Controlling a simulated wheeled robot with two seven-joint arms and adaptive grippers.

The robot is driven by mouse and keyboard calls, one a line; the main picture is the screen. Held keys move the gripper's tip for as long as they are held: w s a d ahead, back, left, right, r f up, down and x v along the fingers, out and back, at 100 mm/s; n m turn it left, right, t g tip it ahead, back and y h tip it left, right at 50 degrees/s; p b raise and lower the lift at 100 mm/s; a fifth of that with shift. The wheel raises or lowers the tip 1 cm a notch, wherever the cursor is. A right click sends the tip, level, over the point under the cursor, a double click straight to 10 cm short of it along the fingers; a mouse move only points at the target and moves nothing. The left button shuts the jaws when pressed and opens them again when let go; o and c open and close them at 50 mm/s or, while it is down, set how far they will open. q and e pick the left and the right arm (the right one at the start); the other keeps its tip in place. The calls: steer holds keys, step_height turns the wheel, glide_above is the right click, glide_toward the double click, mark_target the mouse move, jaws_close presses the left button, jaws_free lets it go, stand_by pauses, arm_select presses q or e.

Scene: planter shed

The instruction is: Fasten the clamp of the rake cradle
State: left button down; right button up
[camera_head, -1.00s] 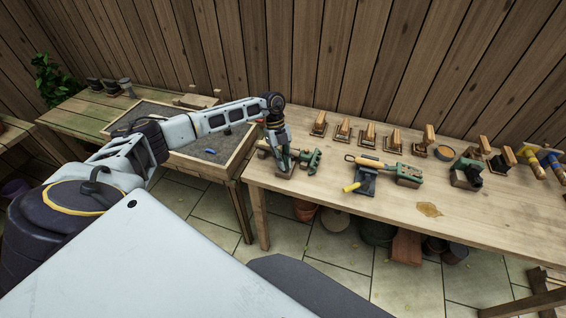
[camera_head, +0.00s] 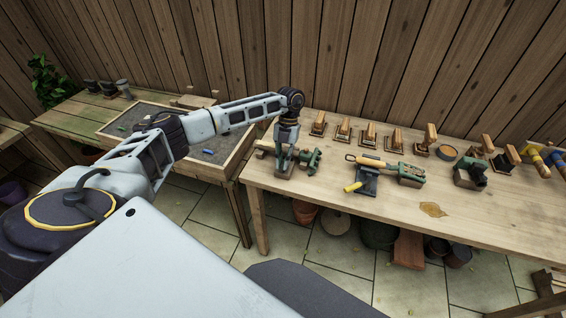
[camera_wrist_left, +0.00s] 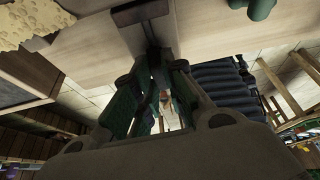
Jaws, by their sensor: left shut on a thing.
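The rake cradle (camera_head: 285,173) stands at the left end of the long workbench. A tool with a green head (camera_head: 310,160) and a wooden handle (camera_head: 265,146) lies across it, partly covered by my gripper. My left gripper (camera_head: 286,158) reaches down onto the cradle and is shut on its clamp, which is mostly hidden behind the fingers. In the left wrist view the fingers (camera_wrist_left: 157,95) close around a dark part below the cradle's block (camera_wrist_left: 140,12). I cannot tell the clamp's exact angle. My right gripper is not in view.
Another cradle (camera_head: 367,182) with a yellow lever and a green tool (camera_head: 410,174) stands to the right. Several wooden clamp-like blocks (camera_head: 368,133) line the back of the bench. A sand-filled tray (camera_head: 232,165) is at left. The bench front is mostly clear.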

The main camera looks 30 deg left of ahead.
arm_select(q)
steer(key=shift+m, duration=0.4)
steer(key=c, duration=1.5)
jaws_free()
steer(key=shift+v, duration=6.05)
steer(key=shift+w+d+f, duration=0.1)
